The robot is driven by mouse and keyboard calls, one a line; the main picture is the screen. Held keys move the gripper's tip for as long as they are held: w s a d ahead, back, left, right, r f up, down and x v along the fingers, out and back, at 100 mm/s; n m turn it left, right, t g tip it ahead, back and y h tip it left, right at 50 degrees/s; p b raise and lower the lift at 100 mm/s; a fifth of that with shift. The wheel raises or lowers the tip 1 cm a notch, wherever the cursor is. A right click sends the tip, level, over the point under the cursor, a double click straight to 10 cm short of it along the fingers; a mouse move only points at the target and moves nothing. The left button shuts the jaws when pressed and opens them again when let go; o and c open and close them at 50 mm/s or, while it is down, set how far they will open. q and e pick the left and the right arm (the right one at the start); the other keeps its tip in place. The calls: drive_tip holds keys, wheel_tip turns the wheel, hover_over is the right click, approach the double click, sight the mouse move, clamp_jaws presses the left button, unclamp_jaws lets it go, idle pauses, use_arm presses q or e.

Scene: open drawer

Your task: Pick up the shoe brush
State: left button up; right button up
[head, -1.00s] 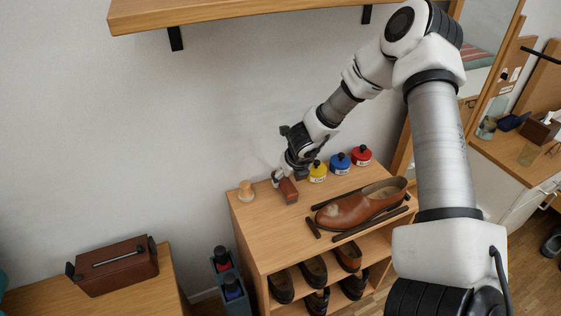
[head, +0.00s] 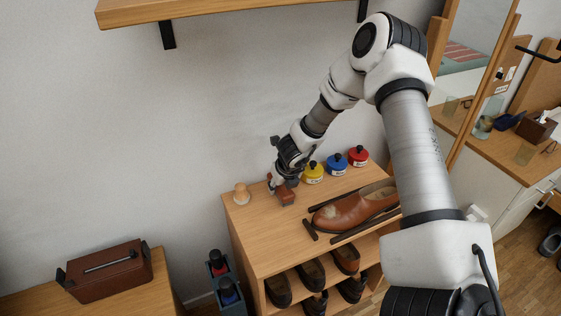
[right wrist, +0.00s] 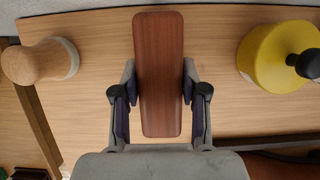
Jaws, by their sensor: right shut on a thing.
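The shoe brush (head: 286,197) has a reddish-brown wooden back and is at the left part of the shoe cabinet's top (head: 262,226). In the right wrist view the brush (right wrist: 159,75) lies lengthwise between the two fingers. My right gripper (head: 279,184) is shut on the brush, with one finger on each long side; it also shows in the right wrist view (right wrist: 159,100). Whether the brush touches the wood cannot be told. Its bristles are hidden. My left gripper is not in view.
A pale wooden knob-shaped item (head: 242,194) stands left of the brush. Yellow (head: 313,174), blue (head: 336,165) and red (head: 358,156) jars stand to the right. A brown shoe (head: 350,209) lies on dark bars in front. A wooden shelf (head: 230,12) hangs above.

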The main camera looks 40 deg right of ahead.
sight(285, 190)
drive_tip(key=shift+s+r, duration=0.15)
drive_tip(key=shift+r, duration=0.45)
wheel_tip(285, 190, up, 6)
drive_tip(key=p, duration=0.3)
drive_tip(key=shift+p, duration=0.35)
drive_tip(key=s, duration=0.1)
drive_tip(key=b, duration=0.1)
drive_tip(key=s+a, duration=0.1)
drive_tip(key=shift+s+f+b, duration=0.3)
drive_tip(key=shift+s+b, duration=0.05)
drive_tip(key=shift+b, duration=0.05)
drive_tip(key=s+a+p, duration=0.2)
drive_tip(key=s+p, duration=0.1)
drive_tip(key=s, duration=0.5)
drive_tip(key=s+a+p, duration=0.3)
drive_tip(key=s, duration=0.5)
drive_tip(key=shift+r, duration=0.2)
